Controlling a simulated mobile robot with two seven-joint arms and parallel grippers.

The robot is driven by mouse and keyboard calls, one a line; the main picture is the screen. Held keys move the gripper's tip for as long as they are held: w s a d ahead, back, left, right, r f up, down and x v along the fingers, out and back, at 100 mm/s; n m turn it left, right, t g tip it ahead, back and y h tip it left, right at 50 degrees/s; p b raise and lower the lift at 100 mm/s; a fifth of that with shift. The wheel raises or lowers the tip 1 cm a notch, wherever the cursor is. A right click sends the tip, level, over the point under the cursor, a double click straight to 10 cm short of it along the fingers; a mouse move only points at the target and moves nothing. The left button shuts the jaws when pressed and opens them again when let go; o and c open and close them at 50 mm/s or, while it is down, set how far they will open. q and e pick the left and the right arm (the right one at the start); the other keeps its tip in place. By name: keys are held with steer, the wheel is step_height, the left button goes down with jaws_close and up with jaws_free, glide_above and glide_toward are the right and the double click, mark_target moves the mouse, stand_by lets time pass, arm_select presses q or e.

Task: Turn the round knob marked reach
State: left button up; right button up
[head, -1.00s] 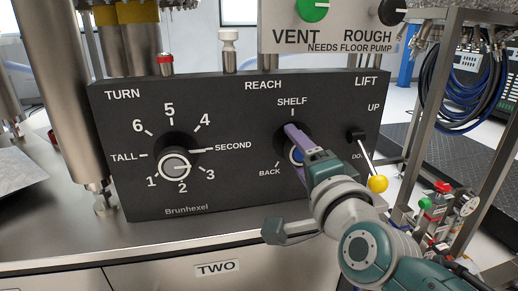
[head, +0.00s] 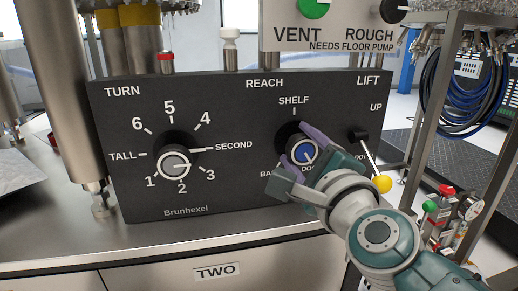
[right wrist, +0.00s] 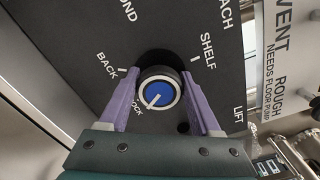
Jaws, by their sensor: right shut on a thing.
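The reach knob (head: 303,151) is a round dark knob with a blue face and a white pointer line, under the word REACH on the black panel (head: 235,190). In the right wrist view the knob (right wrist: 158,94) sits between my two purple fingers, its line pointing at a partly hidden label ending in OCK. In the head view the line points to the lower right, away from SHELF and BACK. My right gripper (head: 296,156) is shut on this knob, one finger on each side; it also shows in the wrist view (right wrist: 164,105). My left gripper is not in view.
The lift lever (head: 368,157) with its yellow ball end (head: 382,184) stands close to the right of my gripper. The turn knob (head: 174,164) is to the left on the same panel. A metal frame with blue hoses (head: 447,105) stands at the right.

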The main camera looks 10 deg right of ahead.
stand_by(0.3)
steer(key=o, duration=1.3)
steer(key=shift+o, duration=0.2)
steer(key=s+p, duration=0.2)
steer(key=s, duration=0.8)
steer(key=shift+d, duration=0.2)
